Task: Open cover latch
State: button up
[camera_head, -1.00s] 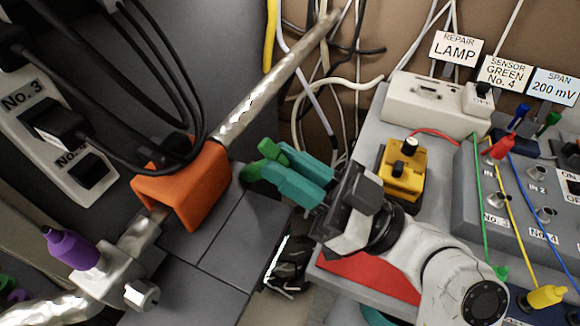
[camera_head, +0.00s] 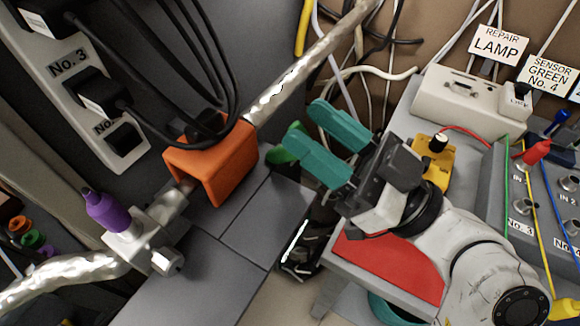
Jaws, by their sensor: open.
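My gripper (camera_head: 304,122) has two teal fingers, spread apart with nothing between them that I can make out. It points left, toward the orange cover (camera_head: 218,165) on the grey machine. A dark green part (camera_head: 283,153) shows just beyond the lower fingertip, beside the cover's right side. The fingers overlap it in the picture, and I cannot tell whether they touch it. I cannot tell whether this green part is the cover latch. The orange cover sits around the lower end of a shiny metal pipe (camera_head: 290,85).
A purple-topped valve (camera_head: 107,212) is at the lower left. Black cables hang in front of the No. 3 socket strip (camera_head: 70,85). A grey bench with a red panel (camera_head: 390,265), a yellow block (camera_head: 436,158) and a white switch box (camera_head: 465,98) stands at the right.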

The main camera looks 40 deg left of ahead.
jog(key=s+d+r+p, duration=0.6)
jog(key=s+r+p, duration=0.3)
jog(key=s+p, duration=0.3)
jog(key=shift+d+r+p, duration=0.25)
jog(key=shift+d+p, duration=0.05)
dwell(0.3)
jog(key=w+d+f+t+h+p, duration=0.1)
jog(key=w+f+h+p, duration=0.3)
jog(key=w+f+p, duration=0.9)
jog(key=x, duration=0.3)
jog(key=p+x, duration=0.1)
jog(key=x, duration=0.6)
jog(key=shift+w+a+r, duration=0.15)
jog(key=shift+w+a, duration=0.1)
jog(key=shift+w, duration=0.1)
jog(key=shift+c, duration=0.4)
grip_shut()
